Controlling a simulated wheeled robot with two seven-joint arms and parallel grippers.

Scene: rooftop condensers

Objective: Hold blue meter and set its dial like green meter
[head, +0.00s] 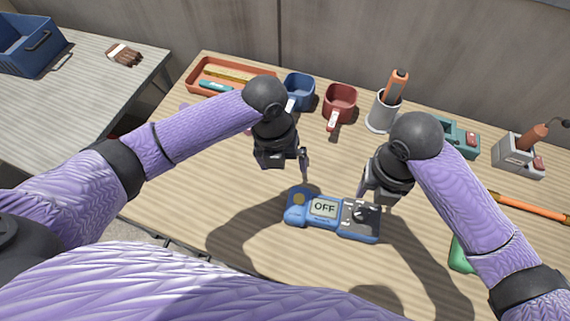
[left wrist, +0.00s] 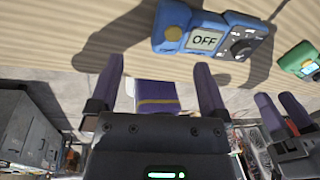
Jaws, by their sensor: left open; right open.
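The blue meter (head: 296,213) lies on the wooden table near its front edge, its screen (head: 324,207) reading OFF. Its dark dial (head: 361,214) is on the right part; the dial also shows in the left wrist view (left wrist: 242,48). The green meter (head: 459,256) is mostly hidden behind my right arm in the head view. In the left wrist view the green meter (left wrist: 296,60) is cut by the right edge, its reading unclear. My left gripper (head: 290,165) is open and empty above and behind the blue meter. My right gripper (head: 375,190) is open near the dial's far side.
Behind stand an orange tray (head: 197,77), a blue mug (head: 299,92), a red mug (head: 340,102) and a cup with an orange-handled tool (head: 381,113). A soldering-iron-like stand (head: 513,152) and orange stick (head: 530,206) are at right. Table left of the blue meter is clear.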

